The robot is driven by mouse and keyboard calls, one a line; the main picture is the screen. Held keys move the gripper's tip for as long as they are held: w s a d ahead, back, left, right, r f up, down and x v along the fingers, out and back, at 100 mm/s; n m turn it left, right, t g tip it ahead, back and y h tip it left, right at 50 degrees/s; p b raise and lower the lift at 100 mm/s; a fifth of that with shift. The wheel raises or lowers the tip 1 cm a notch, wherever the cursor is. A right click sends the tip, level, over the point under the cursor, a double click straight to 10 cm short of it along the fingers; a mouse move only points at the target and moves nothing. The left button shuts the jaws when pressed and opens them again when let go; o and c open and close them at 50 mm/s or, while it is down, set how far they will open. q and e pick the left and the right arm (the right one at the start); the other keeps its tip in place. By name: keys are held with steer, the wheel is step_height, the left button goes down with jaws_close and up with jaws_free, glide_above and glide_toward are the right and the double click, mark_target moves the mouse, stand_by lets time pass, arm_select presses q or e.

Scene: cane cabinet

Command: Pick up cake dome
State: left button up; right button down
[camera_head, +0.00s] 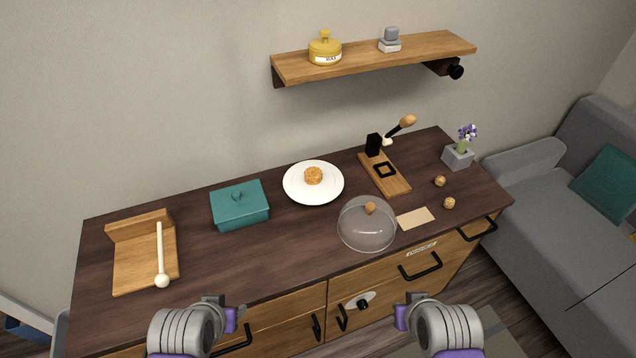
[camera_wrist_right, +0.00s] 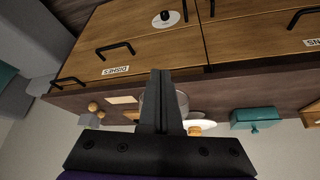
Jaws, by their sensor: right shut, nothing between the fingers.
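The cake dome (camera_head: 352,232) is clear glass with a round wooden knob (camera_head: 370,208). It stands upright on the dark cabinet top, right of the middle, near the front edge. In the right wrist view the dome (camera_wrist_right: 183,104) is partly hidden behind my fingers. My right gripper (camera_head: 402,316) is in front of the cabinet, apart from the dome and nearer to me. Its fingers (camera_wrist_right: 161,75) are shut together and empty. My left gripper (camera_head: 236,319) is in front of the cabinet, to the left; its fingers are too unclear to tell their state.
On the cabinet top (camera_head: 265,260) are a white plate (camera_head: 295,193) with a round pastry, a teal lidded box (camera_head: 240,212), a wooden tray (camera_head: 130,265) with a pale stick, a lever board (camera_head: 396,182), a card (camera_head: 416,218) and small balls. A shelf (camera_head: 400,58) hangs above.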

stand_by(0.4)
steer(key=c, duration=1.2)
jaws_free()
steer(key=shift+w+r, duration=0.2)
steer(key=shift+c, duration=0.2)
steer(key=o, duration=0.7)
steer(key=w+r, duration=0.1)
steer(key=w, duration=0.1)
steer(key=w+r+n, duration=0.1)
steer(key=w+r, duration=0.1)
steer(key=w+r+n, duration=0.1)
steer(key=w+r, duration=0.1)
steer(key=w, duration=0.1)
steer(key=shift+a+g+y+b, duration=0.15)
steer(key=shift+g+y+b, duration=0.15)
steer(key=shift+y+b, duration=0.1)
steer(key=shift+o, duration=0.2)
steer(key=w+r+n+y, duration=0.1)
steer(key=w+r+n, duration=0.1)
steer(key=w, duration=0.5)
steer(key=w+r+n+g+b, duration=0.1)
steer(key=w+r+n, duration=0.2)
steer(key=w, duration=0.5)
steer(key=shift+d+r+y, duration=0.25)
steer(key=shift+r+y, duration=0.05)
steer(key=shift+y, duration=0.1)
glide_toward(371, 205)
steer(key=shift+x, duration=4)
